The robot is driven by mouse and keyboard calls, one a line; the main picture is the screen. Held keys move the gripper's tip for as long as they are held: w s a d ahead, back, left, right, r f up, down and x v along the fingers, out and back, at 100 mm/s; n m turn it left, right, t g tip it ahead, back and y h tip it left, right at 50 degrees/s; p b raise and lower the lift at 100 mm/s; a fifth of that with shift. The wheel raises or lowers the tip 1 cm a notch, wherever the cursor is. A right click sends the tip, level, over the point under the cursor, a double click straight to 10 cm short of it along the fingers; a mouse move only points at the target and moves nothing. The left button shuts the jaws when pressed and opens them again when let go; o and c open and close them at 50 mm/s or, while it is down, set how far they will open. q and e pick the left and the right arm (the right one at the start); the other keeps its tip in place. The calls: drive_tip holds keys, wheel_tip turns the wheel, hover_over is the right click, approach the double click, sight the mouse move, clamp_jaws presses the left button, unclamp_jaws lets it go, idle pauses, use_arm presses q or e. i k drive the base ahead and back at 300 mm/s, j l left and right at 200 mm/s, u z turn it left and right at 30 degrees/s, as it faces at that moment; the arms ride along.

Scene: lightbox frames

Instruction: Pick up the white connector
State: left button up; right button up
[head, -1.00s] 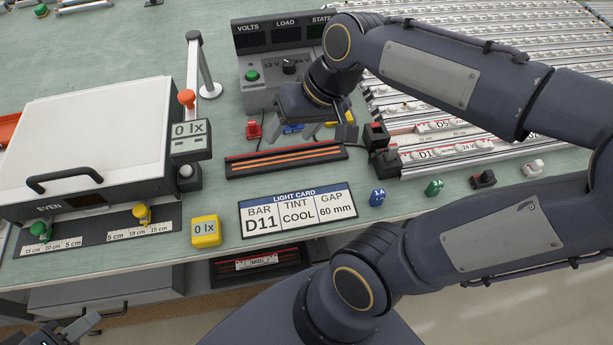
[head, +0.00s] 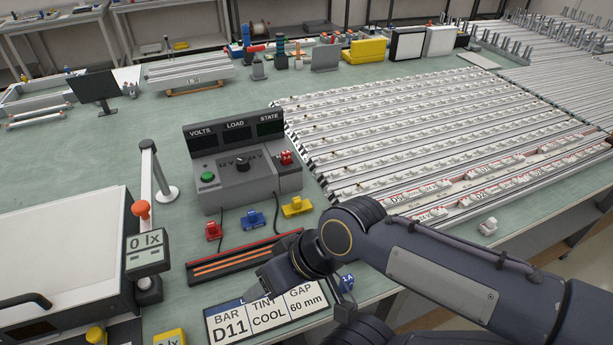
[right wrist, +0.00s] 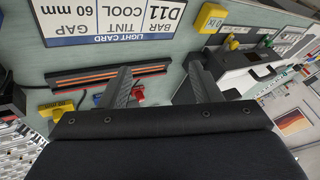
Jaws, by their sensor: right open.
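The white connector (head: 488,226) is small and stands on the bench near its front edge, on the right in the head view, just in front of the light-bar rows. It is apart from my right gripper. My right gripper (right wrist: 160,78) is open in the right wrist view, with nothing between its fingers. In the head view it hangs over the light card (head: 222,324), well to the left of the white connector; its fingers are partly hidden there. I do not see the white connector in the right wrist view. My left gripper is not in view.
Red (head: 213,231), blue (head: 254,220) and yellow (head: 297,206) connectors stand before the grey meter box (head: 240,178). My right forearm covers part of the front bench. The bench around the white connector is clear.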

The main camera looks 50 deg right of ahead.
sight(488, 228)
drive_tip(key=z, duration=0.45)
drive_tip(key=k+z, duration=0.1)
drive_tip(key=z, duration=0.85)
drive_tip(key=k+z, duration=0.1)
drive_tip(key=z, duration=0.85)
drive_tip(key=k+z, duration=0.1)
drive_tip(key=z, duration=0.4)
